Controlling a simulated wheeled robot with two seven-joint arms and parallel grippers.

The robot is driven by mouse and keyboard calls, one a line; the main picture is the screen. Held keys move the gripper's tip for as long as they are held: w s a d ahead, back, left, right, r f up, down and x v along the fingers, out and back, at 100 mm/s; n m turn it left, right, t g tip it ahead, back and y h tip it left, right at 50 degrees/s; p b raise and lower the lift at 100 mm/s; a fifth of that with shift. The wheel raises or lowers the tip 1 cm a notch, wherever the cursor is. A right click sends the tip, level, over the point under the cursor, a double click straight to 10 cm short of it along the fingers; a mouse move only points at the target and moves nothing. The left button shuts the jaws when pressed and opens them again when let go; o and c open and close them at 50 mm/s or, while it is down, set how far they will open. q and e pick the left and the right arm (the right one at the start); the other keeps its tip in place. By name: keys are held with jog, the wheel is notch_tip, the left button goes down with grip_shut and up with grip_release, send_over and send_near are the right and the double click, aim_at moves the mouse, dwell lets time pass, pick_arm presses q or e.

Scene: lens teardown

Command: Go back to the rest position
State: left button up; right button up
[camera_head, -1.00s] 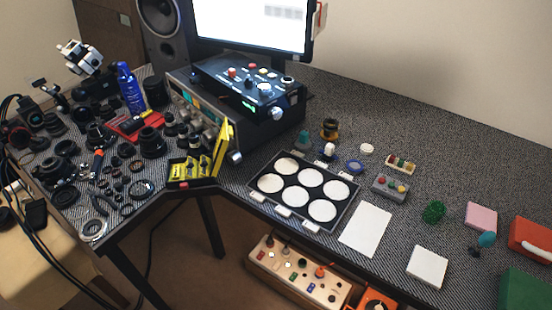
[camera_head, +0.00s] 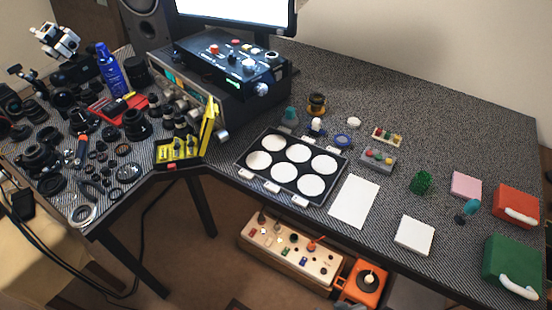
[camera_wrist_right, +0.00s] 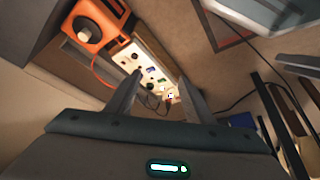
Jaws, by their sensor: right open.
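My right gripper (camera_wrist_right: 160,82) shows only in the right wrist view. Its two fingers are apart, with nothing between them. Behind the fingers lie a white panel with sockets and knobs (camera_wrist_right: 150,66) and an orange box (camera_wrist_right: 98,28), below the desk. My left gripper is in neither view. In the head view no gripper is seen over the desk (camera_head: 440,130).
On the desk stand a black tray with six white discs (camera_head: 240,170), a white sheet (camera_head: 354,202), a green box (camera_head: 510,262) and a red box (camera_head: 515,203). Camera parts crowd the left side. Below are the socket panel (camera_head: 290,254) and orange box (camera_head: 364,285).

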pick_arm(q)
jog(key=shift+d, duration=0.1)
pick_arm(e)
jog(key=s+a+f, duration=0.1)
jog(key=s+f, duration=0.1)
jog(key=f, duration=0.5)
jog(key=s+a+f+t, duration=0.1)
jog(key=s+f, duration=0.1)
jog(key=f, duration=0.6)
jog(key=shift+s+f+t+y, duration=0.2)
jog(key=shift+s+t+y, duration=0.1)
jog(key=shift+s+y, duration=0.1)
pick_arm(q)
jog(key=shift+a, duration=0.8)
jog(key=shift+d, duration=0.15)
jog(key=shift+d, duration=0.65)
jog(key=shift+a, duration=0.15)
